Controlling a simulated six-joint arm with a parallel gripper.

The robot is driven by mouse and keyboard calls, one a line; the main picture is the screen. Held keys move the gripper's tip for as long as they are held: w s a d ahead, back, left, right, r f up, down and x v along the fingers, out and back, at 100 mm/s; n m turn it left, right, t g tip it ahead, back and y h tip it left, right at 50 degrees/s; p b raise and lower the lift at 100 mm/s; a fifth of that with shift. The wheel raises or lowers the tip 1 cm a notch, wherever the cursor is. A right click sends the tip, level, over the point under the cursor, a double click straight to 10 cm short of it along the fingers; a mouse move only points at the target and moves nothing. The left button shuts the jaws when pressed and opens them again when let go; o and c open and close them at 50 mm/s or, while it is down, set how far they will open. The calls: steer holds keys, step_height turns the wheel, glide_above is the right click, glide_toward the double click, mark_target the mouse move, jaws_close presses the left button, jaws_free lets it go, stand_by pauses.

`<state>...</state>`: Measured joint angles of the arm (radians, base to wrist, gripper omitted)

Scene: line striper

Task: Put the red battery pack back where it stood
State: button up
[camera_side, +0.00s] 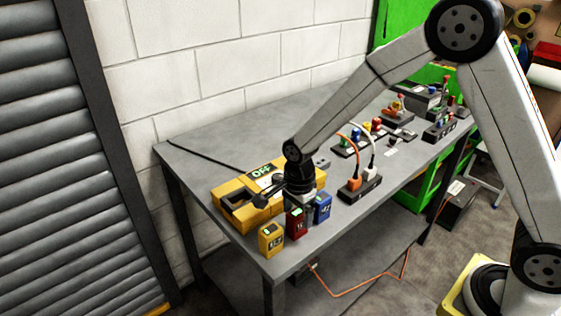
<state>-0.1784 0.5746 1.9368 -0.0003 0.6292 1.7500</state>
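The red battery pack (296,224) is upright near the front left corner of the table, between a yellow pack (271,240) and a blue pack (322,208). Whether it touches the tabletop I cannot tell. My gripper (299,202) points down directly over the red pack's top, very close to it or touching it. The fingers are small and dark here, so I cannot tell whether they are shut on the pack. Behind is a yellow machine (227,187) with a green "OFF" sign (262,171) and a dark recess (238,200) at its left end.
The grey table (210,150) has bare room at its back left. A dark block with orange and white cables (359,188) stands right of the packs. Several small devices (430,110) fill the far right.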

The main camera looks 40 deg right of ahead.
mark_target(299, 212)
steer(key=shift+r, duration=0.1)
step_height(299, 212, up, 12)
stand_by(0.9)
steer(key=shift+s+d, duration=0.1)
stand_by(0.5)
steer(key=s+d+f+n+t, duration=0.1)
steer(key=s+d+f+n, duration=0.2)
steer(key=s+n, duration=0.3)
steer(key=s+d+f+n+t, duration=0.1)
steer(key=s+d+f+n, duration=0.2)
steer(key=s+n, duration=0.4)
steer(key=shift+d+n+t, duration=0.3)
steer(key=shift+d+n, duration=0.35)
steer(key=shift+n, duration=1.85)
steer(key=shift+f, duration=0.1)
